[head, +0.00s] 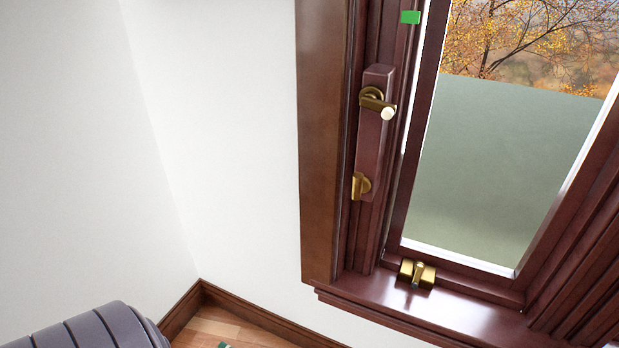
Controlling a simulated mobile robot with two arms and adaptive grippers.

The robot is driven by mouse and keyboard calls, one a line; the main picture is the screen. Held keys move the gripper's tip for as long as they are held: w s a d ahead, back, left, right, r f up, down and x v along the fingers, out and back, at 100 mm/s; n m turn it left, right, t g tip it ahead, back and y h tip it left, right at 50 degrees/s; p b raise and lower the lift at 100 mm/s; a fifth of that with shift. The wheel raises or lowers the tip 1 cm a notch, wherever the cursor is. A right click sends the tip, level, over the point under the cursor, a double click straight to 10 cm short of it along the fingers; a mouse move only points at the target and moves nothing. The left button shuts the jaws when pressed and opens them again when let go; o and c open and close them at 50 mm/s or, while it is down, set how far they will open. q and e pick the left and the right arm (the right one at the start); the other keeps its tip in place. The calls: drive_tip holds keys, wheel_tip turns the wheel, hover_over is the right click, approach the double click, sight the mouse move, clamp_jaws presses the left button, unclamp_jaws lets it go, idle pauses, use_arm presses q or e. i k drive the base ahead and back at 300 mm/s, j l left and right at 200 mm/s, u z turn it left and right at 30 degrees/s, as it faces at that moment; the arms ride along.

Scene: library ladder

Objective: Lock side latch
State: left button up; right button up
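The side latch (375,99) is on the left side of the dark red-brown window frame (378,150). It is a brass fitting on a raised wooden block, with a short lever ending in a white knob (388,113). The lever points to the right and slightly down. Lower on the same block is a second brass piece (361,185), partly hidden at the block's left edge. Neither of my grippers is in view, and nothing touches the latch.
Another brass latch (416,273) sits at the bottom of the window by the sill (430,310). A green marker (410,17) is high on the frame. A grey ribbed rounded shape (95,330) fills the lower left; I cannot tell what it is. White wall lies left of the window.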

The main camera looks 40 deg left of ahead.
sight(358, 187)
drive_tip(key=u, duration=1)
